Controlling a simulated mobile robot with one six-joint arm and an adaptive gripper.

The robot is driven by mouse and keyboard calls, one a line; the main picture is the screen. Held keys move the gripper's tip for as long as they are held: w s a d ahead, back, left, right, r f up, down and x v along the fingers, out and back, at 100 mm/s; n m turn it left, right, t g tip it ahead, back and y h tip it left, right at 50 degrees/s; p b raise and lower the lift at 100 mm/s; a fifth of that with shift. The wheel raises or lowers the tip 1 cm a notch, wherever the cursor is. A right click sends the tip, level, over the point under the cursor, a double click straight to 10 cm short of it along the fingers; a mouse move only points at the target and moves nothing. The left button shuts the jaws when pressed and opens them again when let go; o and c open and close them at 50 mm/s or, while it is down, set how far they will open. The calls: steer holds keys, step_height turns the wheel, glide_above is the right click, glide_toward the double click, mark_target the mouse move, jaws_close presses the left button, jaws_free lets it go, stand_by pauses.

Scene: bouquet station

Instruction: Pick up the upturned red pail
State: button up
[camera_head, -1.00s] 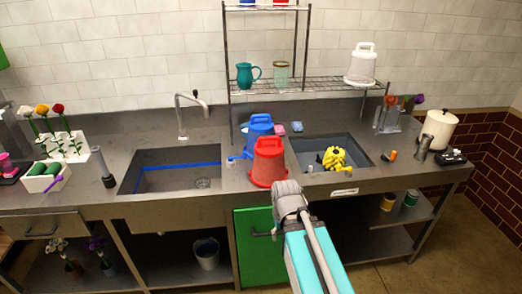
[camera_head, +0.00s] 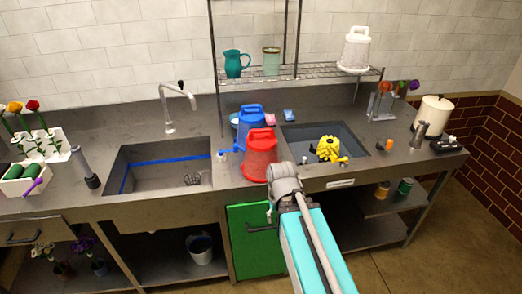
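The red pail (camera_head: 260,155) stands upside down on the steel counter between the two sinks, its base and handle part on top. A blue upturned pail (camera_head: 250,122) stands just behind it and is partly hidden by it. My arm reaches up from the bottom of the view, and its grey end (camera_head: 285,180) is in front of and slightly right of the red pail's lower edge. The fingers are hidden, so I cannot tell whether my gripper is open or touching the pail.
The left sink (camera_head: 155,165) and the right sink (camera_head: 365,150), with a yellow object (camera_head: 328,149) at it, flank the pails. A wire shelf (camera_head: 300,80) above holds a teal jug (camera_head: 235,63), a glass jar and a white upturned pail (camera_head: 355,48). A green cabinet door (camera_head: 256,240) is below.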

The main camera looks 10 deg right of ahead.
steer(key=w+r+n+t+p, duration=0.1)
steer(key=w+r+n+p, duration=0.8)
steer(key=w+r+p, duration=0.55)
step_height(320, 180, up, 13)
steer(key=n+t+p, duration=0.1)
steer(key=n+p, duration=0.7)
steer(key=p, duration=0.5)
glide_above(263, 130)
steer(key=s, duration=0.2)
steer(key=shift+s+a+r, duration=0.15)
steer(key=shift+f, duration=0.2)
steer(key=f+b, duration=0.2)
steer(key=w+f+b, duration=0.1)
steer(key=f+b, duration=0.4)
steer(key=b, duration=0.1)
steer(key=shift+w+f, duration=0.25)
steer(key=shift+f, duration=0.1)
steer(key=shift+w+f+b, duration=0.1)
steer(key=shift+f+b, duration=0.15)
steer(key=shift+b, duration=0.1)
steer(key=shift+w+d+f+b, duration=0.1)
steer(key=shift+w+f+b, duration=0.1)
steer(key=shift+f+b, duration=0.65)
steer(key=shift+w+d+f+b, duration=0.1)
steer(key=shift+w+f+b, duration=0.1)
steer(key=shift+f+b, duration=0.6)
steer(key=shift+w+d+f+b, duration=0.1)
steer(key=shift+w+f+b, duration=0.1)
steer(key=shift+f+b, duration=0.65)
steer(key=shift+c, duration=0.3)
